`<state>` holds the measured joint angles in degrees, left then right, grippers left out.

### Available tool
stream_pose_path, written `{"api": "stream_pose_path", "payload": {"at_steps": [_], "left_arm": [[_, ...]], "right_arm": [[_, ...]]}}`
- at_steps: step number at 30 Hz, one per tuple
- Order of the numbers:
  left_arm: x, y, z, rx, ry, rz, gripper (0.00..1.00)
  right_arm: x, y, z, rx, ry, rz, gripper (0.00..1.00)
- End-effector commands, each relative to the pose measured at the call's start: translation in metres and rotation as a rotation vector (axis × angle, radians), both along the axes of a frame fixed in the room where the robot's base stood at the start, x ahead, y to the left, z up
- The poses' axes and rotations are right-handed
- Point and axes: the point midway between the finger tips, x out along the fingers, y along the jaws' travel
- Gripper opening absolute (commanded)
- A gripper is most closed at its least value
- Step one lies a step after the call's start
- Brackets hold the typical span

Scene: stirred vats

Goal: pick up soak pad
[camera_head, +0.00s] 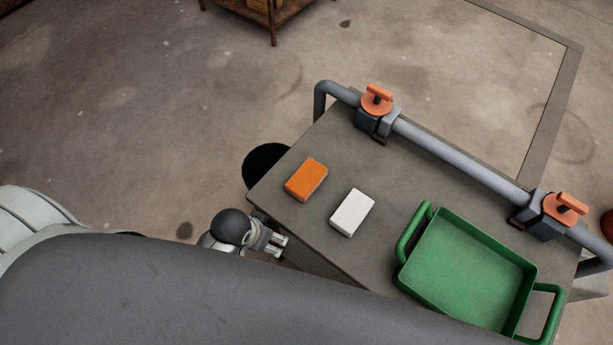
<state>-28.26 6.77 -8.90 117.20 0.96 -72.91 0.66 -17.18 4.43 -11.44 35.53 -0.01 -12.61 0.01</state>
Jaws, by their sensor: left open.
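Two small blocks lie flat on the grey table (310,222): an orange one (306,180) near its left end and a white one (352,212) just to the right. I cannot tell from the view which of them is the soak pad. My left gripper (281,245) is open and empty at the table's near left edge, below and left of both blocks and apart from them. Part of my left arm is hidden behind my own grey body in the foreground. My right gripper is not in view.
A green tray (475,268) with two handles stands empty on the right of the table. A grey pipe (455,158) with two orange-handled valves (377,99) (563,208) runs along the far edge. A brown shelf (272,20) stands at the back. Bare floor lies left.

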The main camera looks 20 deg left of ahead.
Motion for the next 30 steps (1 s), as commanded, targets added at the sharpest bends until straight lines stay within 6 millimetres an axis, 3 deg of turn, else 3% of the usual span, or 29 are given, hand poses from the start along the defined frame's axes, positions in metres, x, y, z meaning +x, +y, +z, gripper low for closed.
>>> {"api": "stream_pose_path", "payload": {"at_steps": [1,5,11,24,30], "left_arm": [[0.001,-0.001,0.019,-0.003,-0.012,0.000,0.84],[0.009,-0.011,0.063,-0.028,-0.039,-0.015,0.84],[0.025,-0.048,0.128,-0.115,-0.080,-0.085,0.84],[0.076,-0.132,0.142,-0.236,-0.037,-0.278,0.84],[0.097,-0.148,0.143,-0.208,0.043,-0.347,0.84]], "right_arm": [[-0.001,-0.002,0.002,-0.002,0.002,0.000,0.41],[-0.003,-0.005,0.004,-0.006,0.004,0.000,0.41],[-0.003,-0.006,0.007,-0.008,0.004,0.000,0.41],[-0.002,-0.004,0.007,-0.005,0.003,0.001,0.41],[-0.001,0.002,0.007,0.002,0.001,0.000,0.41]]}}
